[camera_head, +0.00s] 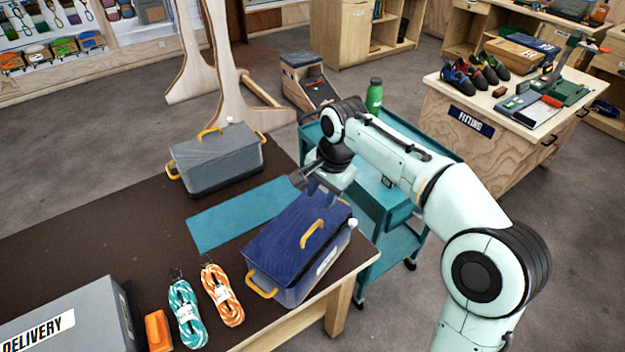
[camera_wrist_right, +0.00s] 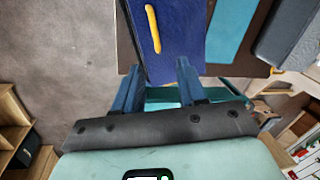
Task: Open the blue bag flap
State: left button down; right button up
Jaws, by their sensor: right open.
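The blue bag (camera_head: 285,235) stands on the dark table near its right edge. Its blue flap lies flat over the top and looks closed. A yellow handle (camera_head: 312,234) sits on the flap, and it also shows in the right wrist view (camera_wrist_right: 153,29). My right gripper (camera_head: 322,186) is just beyond the bag's far end, above the table edge. In the right wrist view its two fingers (camera_wrist_right: 158,82) are apart with nothing between them, close to the blue flap (camera_wrist_right: 180,50). Whether a finger touches the bag cannot be told. My left gripper is not in view.
A grey bag (camera_head: 215,160) stands farther back on the table, with a teal mat (camera_head: 225,215) between. Teal rope (camera_head: 186,312), orange rope (camera_head: 222,295) and a grey delivery box (camera_head: 75,315) lie nearer. A teal cart (camera_head: 400,240) stands beyond the table's right edge, under my arm.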

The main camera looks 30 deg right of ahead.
aim_at(314, 226)
jog(key=f, duration=0.4)
jog(key=w+f, duration=0.1)
jog(key=f, duration=0.3)
jog(key=a+f+b, duration=0.1)
jog(key=f, duration=0.4)
jog(key=shift+w, duration=0.25)
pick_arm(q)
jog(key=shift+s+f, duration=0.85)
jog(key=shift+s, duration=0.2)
pick_arm(e)
grip_shut()
